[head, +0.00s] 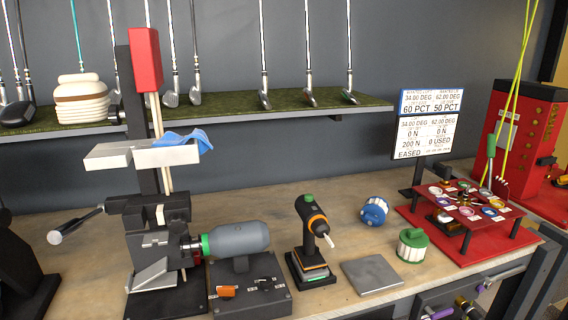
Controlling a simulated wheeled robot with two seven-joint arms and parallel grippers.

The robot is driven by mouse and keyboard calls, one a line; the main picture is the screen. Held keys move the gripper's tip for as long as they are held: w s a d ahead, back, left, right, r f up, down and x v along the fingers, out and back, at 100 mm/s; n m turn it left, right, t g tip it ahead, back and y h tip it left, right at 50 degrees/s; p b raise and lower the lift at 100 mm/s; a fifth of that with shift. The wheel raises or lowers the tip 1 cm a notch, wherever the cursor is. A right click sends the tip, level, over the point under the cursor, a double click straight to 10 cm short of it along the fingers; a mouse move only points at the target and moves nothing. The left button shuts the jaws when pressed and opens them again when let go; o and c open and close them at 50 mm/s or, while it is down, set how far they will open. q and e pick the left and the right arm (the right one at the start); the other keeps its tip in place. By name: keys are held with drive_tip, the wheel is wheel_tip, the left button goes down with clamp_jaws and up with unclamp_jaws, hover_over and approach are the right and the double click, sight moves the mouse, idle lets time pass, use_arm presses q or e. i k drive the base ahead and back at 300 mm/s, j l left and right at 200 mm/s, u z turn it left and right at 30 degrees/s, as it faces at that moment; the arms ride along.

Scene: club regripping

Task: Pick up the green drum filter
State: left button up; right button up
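The green drum filter (412,246) is a short pale drum with a green top and a raised green handle or knob. It stands on the wooden workbench (330,204), right of centre, just behind a flat grey plate (371,276). A similar blue drum filter (374,211) lies behind it and to its left, apart from it. Nothing is touching the green filter from above. Neither of my grippers shows in the head view.
A red rack (427,222) of coloured rings stands right of the filter. Left are an orange-collared tool (312,235) on its stand, a grey motor-like cylinder (237,239) and a clamp machine. A sign (424,136) and a club shelf (230,114) stand behind.

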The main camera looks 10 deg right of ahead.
sight(413, 243)
drive_tip(key=l+z, duration=0.1)
drive_tip(key=z, duration=0.6)
